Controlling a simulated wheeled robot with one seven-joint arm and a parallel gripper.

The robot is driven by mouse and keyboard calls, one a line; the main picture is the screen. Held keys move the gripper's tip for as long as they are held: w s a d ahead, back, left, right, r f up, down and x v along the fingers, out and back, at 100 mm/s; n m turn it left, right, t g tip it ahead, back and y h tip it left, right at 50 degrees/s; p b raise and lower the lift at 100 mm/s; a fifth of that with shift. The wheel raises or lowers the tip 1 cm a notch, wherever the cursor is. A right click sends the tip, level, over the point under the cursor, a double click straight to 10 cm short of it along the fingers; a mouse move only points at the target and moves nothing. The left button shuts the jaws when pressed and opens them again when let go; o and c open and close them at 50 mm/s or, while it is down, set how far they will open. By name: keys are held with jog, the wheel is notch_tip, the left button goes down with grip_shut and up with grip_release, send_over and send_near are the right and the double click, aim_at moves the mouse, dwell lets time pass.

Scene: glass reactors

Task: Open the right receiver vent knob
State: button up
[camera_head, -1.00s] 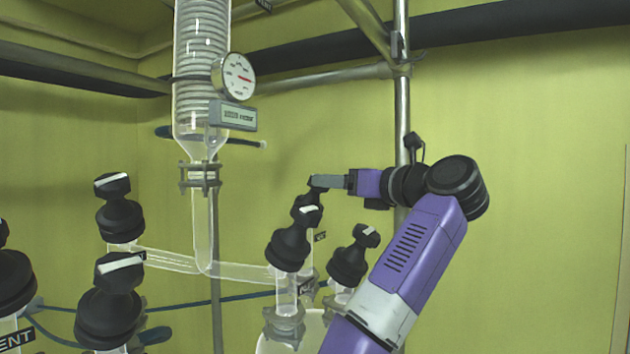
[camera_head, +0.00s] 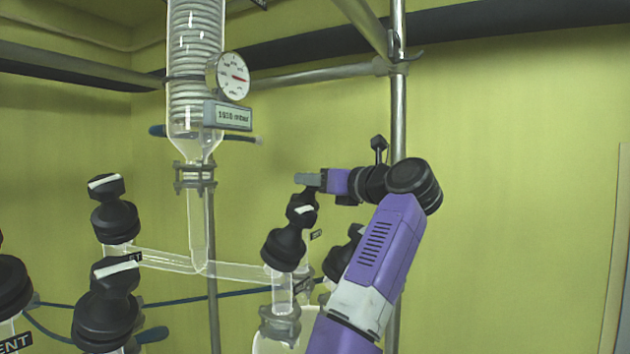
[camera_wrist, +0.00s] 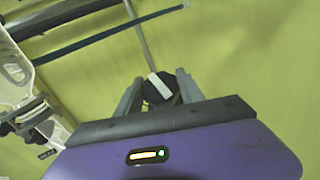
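My gripper (camera_wrist: 160,88) has its two fingers spread on either side of a black knob (camera_wrist: 158,90) with a white bar on top, in the wrist view. In the head view my gripper (camera_head: 308,180) is at the top of a knob mostly hidden behind a front black knob (camera_head: 285,245) with a white bar. I cannot confirm which knob is the right receiver vent.
Two black valve knobs (camera_head: 115,210) (camera_head: 107,305) stand at the left. Another knob (camera_head: 340,255) is partly behind my arm. A glass column (camera_head: 193,100) with a round gauge (camera_head: 232,77) and a display (camera_head: 232,115) rises at the centre left. A metal pole (camera_head: 398,110) stands behind my arm.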

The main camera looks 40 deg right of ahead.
jog(key=c, duration=0.4)
jog(key=shift+o, duration=0.2)
jog(key=shift+n+y, duration=0.4)
jog(key=n+y+p, duration=0.1)
jog(key=n, duration=0.1)
jog(key=n+y+p, duration=0.1)
jog(key=n+y, duration=0.1)
jog(key=n+g+y+p, duration=0.1)
jog(key=y, duration=0.1)
jog(key=shift+d+r+n, duration=0.1)
jog(key=shift+r+n, duration=0.15)
jog(key=shift+n, duration=0.15)
jog(key=shift+f+n+g+y+p, duration=0.15)
jog(key=shift+n+g+y+p, duration=0.85)
jog(key=shift+n+y+p, duration=0.75)
jog(key=shift+n+y, duration=0.35)
jog(key=o, duration=1.4)
